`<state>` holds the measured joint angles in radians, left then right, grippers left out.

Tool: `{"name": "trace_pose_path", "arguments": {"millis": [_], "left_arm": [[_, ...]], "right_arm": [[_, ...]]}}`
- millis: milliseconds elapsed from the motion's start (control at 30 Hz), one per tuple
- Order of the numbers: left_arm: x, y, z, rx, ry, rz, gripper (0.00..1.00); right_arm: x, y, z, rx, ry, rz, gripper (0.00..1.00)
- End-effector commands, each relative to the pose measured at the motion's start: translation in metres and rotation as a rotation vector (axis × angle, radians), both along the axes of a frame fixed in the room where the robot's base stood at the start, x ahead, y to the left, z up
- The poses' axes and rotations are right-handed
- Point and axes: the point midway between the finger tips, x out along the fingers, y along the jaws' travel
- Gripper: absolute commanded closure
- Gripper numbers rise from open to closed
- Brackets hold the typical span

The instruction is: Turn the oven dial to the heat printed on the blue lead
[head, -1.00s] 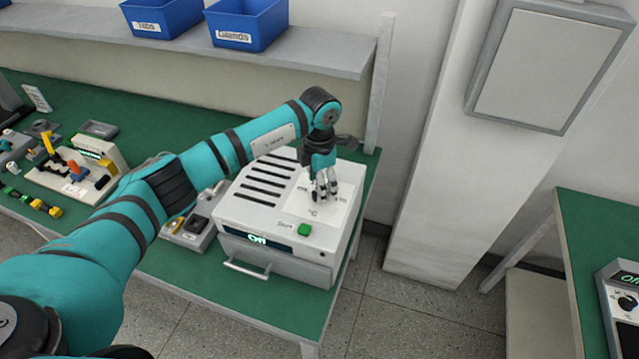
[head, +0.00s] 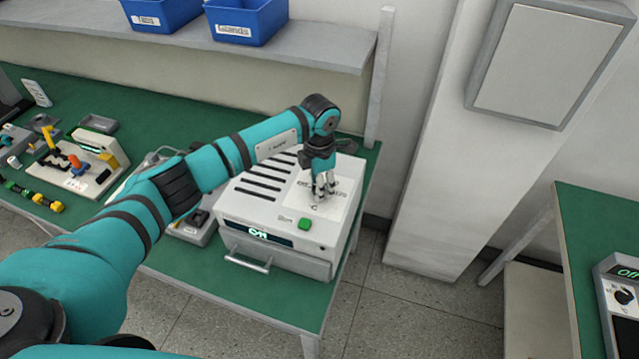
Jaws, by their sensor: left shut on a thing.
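The white oven (head: 283,213) stands at the right end of the green bench. Its top has dark vent slots, a pale dial panel (head: 333,207) with small print, and a green button (head: 305,224). A lit display (head: 270,238) and a drawer handle are on its front. My left gripper (head: 324,192) points down over the dial panel and is shut on the oven dial, which its fingers hide. The dial's setting cannot be read. No blue lead can be made out. My right gripper is not in view.
A fixture with coloured parts (head: 85,170) stands at the left of the bench. Blue bins (head: 245,20) sit on the shelf above. A pillar (head: 425,170) stands right of the bench. Another device (head: 620,300) is on the right table.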

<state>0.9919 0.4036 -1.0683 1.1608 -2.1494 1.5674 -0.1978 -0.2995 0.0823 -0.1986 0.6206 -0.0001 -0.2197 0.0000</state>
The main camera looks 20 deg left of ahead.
Motion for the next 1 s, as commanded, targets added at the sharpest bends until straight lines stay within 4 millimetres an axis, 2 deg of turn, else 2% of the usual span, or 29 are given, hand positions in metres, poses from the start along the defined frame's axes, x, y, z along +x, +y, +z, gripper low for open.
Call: {"name": "trace_pose_path", "arguments": {"millis": [167, 367, 1000], "left_arm": [[0.000, 0.000, -0.001, 0.000, 0.000, -0.011, 0.95], [0.001, 0.000, -0.004, 0.001, -0.001, -0.081, 0.95], [0.001, 0.000, -0.005, 0.002, -0.004, -0.606, 0.95]], "right_arm": [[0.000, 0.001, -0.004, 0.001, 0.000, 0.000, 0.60], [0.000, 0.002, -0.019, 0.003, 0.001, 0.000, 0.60], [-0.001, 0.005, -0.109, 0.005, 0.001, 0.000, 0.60]]}}
